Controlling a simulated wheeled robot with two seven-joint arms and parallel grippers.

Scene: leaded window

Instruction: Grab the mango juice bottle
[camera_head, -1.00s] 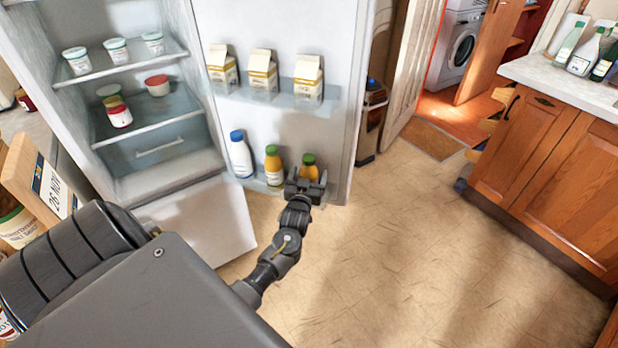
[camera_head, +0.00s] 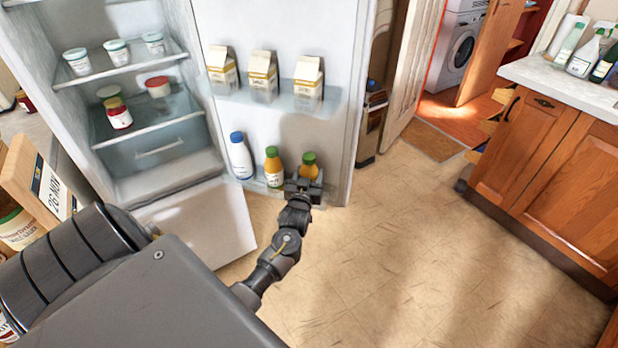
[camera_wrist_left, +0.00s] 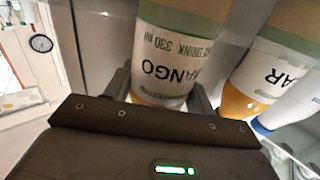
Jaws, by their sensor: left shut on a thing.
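The mango juice bottle (camera_head: 309,163) is orange with a green cap and stands on the lower door shelf of the open fridge, at the right end of the row. In the left wrist view its label, reading MANGO upside down, shows on the bottle (camera_wrist_left: 178,52). My left gripper (camera_head: 304,186) is shut on this bottle, with one finger on each side in the left wrist view (camera_wrist_left: 160,92). The gripper hides the bottle's lower part in the head view. My right gripper is not in view.
A second orange juice bottle (camera_head: 274,168) stands close beside it, with a white blue-capped bottle (camera_head: 240,156) further left. Several cartons (camera_head: 263,75) stand on the door shelf above. The floor (camera_head: 400,240) to the right is clear up to the wooden cabinets (camera_head: 550,150).

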